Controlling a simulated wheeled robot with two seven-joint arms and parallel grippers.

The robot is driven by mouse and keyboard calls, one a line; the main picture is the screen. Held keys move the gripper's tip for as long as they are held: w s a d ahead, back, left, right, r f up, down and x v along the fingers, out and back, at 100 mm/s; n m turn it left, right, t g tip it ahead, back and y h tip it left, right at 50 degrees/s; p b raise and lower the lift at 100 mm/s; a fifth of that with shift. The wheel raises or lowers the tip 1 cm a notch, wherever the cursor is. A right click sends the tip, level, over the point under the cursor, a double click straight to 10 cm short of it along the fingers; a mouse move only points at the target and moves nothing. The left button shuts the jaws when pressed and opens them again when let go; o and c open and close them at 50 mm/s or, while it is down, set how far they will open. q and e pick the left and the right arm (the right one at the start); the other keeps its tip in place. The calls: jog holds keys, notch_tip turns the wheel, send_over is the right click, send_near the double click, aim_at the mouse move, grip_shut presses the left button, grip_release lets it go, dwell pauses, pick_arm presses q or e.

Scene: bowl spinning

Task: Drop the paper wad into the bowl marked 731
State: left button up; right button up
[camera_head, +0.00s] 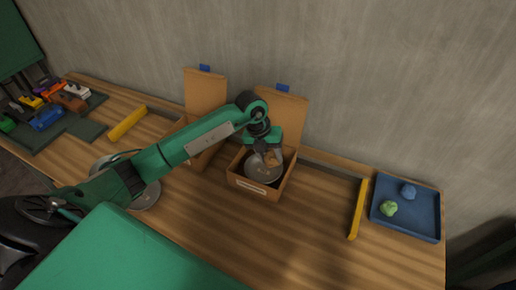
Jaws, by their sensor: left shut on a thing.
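My left gripper (270,157) is over the right-hand open cardboard box (260,187), pointing down. It is shut on a small orange-brown paper wad (273,159), partly hidden by the fingers. A grey bowl (263,173) sits in this box, beneath the gripper. I cannot tell whether the wad touches it. Another open box (206,158) stands to the left, mostly hidden behind my arm. No number 731 is readable; the label (251,186) on the right box's front is too small. My right gripper is not in view.
A blue tray (405,231) at the right holds a green wad (389,208) and a blue wad (408,191). Yellow bars (357,209) and (127,123) lie on the wooden table (310,225). Toy vehicles (47,117) stand at far left. Raised box lids (284,111) stand behind.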

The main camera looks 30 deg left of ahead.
pick_arm(q)
jog(key=shift+w+a+f+n+t+y+b, duration=0.45)
jog(key=shift+a+f+n, duration=0.45)
jog(key=shift+f+n, duration=0.9)
jog(key=shift+w+a+f+n+t+y+b, duration=0.45)
jog(key=shift+a+f+n, duration=0.6)
jog(key=shift+n, duration=1.5)
jog(key=shift+w+a+f+n+t+y+b, duration=0.4)
jog(key=shift+a+f+n+b, duration=0.25)
jog(key=shift+f+n, duration=1.2)
jog(key=shift+a+r+n, duration=0.1)
jog(key=shift+r+n, duration=0.2)
jog(key=shift+r, duration=0.05)
jog(key=shift+s, duration=0.1)
jog(key=o, duration=1)
jog(key=shift+b+v, duration=1.2)
jog(key=shift+v, duration=5.7)
